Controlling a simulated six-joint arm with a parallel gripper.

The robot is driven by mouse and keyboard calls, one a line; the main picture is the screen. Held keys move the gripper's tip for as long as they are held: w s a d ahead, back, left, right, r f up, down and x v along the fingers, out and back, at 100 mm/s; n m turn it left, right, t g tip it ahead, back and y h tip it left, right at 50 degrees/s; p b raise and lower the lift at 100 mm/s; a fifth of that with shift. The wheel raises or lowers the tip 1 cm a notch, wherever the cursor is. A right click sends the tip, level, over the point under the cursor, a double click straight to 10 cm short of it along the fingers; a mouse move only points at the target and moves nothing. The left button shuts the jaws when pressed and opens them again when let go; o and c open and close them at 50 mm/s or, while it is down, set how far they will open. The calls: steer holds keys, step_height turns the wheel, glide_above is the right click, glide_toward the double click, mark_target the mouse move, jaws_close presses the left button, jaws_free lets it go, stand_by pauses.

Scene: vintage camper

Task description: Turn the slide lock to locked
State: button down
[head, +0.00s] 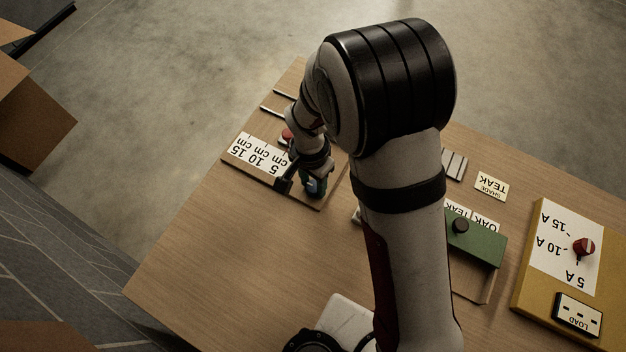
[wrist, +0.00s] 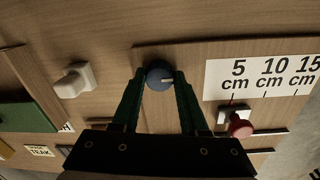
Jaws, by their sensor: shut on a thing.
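A round blue knob (wrist: 160,75) with a pale pointer mark sits on a wooden board (wrist: 205,52) beside a 5, 10, 15 cm scale (wrist: 262,78). My gripper (wrist: 160,78) has its two green fingers closed on the knob's sides. In the head view my gripper (head: 314,184) is down at the near end of the same board, and part of the blue knob shows there. A red slider knob (wrist: 239,127) stands under the 5 cm mark. No locked or unlocked wording is readable on the board, so I cannot tell the lock's state from the pointer.
A green block with a black knob (head: 478,243) and a yellow box with a red dial (head: 584,247) are at the right. My arm hides the table's middle.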

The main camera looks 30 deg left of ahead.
mark_target(310, 184)
stand_by(0.5)
steer(key=shift+c, duration=2.2)
jaws_free()
step_height(310, 184, up, 16)
steer(key=shift+a, duration=0.4)
steer(key=shift+w+f, duration=0.1)
steer(key=s+d+r+m+y, duration=0.1)
steer(key=s+d+r, duration=0.2)
steer(key=d, duration=0.7)
steer(key=s+d+r+m+y, duration=0.1)
steer(key=s+d+r+m, duration=0.15)
steer(key=d, duration=0.75)
steer(key=s+d+f, duration=0.1)
steer(key=s+d, duration=0.2)
steer(key=s, duration=0.3)
steer(key=shift+s, duration=0.2)
